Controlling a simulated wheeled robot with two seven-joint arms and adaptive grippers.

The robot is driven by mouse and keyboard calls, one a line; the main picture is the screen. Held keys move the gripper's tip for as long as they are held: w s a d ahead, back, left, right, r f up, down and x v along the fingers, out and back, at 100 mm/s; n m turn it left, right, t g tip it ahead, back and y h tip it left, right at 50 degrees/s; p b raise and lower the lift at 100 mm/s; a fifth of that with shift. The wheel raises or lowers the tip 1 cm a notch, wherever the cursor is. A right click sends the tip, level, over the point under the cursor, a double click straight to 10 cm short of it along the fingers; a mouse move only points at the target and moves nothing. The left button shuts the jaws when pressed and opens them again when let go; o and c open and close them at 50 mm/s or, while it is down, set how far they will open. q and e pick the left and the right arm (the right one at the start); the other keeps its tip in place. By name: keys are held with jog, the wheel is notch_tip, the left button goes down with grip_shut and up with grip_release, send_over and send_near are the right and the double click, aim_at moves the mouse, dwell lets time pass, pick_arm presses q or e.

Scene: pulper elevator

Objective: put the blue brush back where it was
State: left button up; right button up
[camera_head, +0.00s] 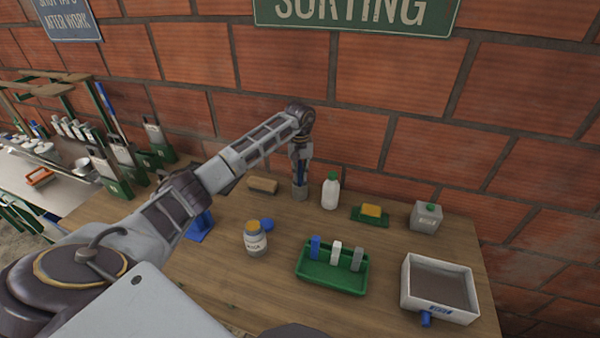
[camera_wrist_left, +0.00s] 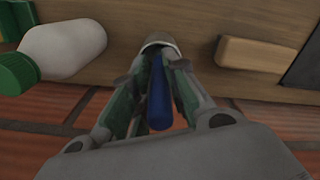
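The blue brush shows as a blue handle (camera_wrist_left: 159,98) between the fingers of my left gripper in the left wrist view. A bit of its handle (camera_head: 301,172) also shows in the head view. My left gripper (camera_head: 301,168) points down near the wall, and its fingers (camera_wrist_left: 160,75) close in on both sides of the handle. The handle's far end meets a small grey cup (camera_head: 299,191), whose rim also shows in the left wrist view (camera_wrist_left: 158,40). The brush's head is hidden, and I cannot tell how deep it sits in the cup. My right gripper is out of view.
A white bottle (camera_head: 330,193) with a green cap stands close right of the cup; a tan block (camera_head: 263,185) lies left.

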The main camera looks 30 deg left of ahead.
pick_arm(q)
jog(key=o, duration=0.3)
jog(key=shift+o, duration=0.2)
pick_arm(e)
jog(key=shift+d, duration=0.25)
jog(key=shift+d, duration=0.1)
pick_arm(q)
jog(key=shift+r, duration=0.1)
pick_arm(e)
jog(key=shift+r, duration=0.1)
pick_arm(q)
notch_tip(320, 180, up, 10)
jog(key=shift+f+b, duration=0.1)
jog(key=shift+b, duration=0.3)
jog(key=shift+r, duration=1.25)
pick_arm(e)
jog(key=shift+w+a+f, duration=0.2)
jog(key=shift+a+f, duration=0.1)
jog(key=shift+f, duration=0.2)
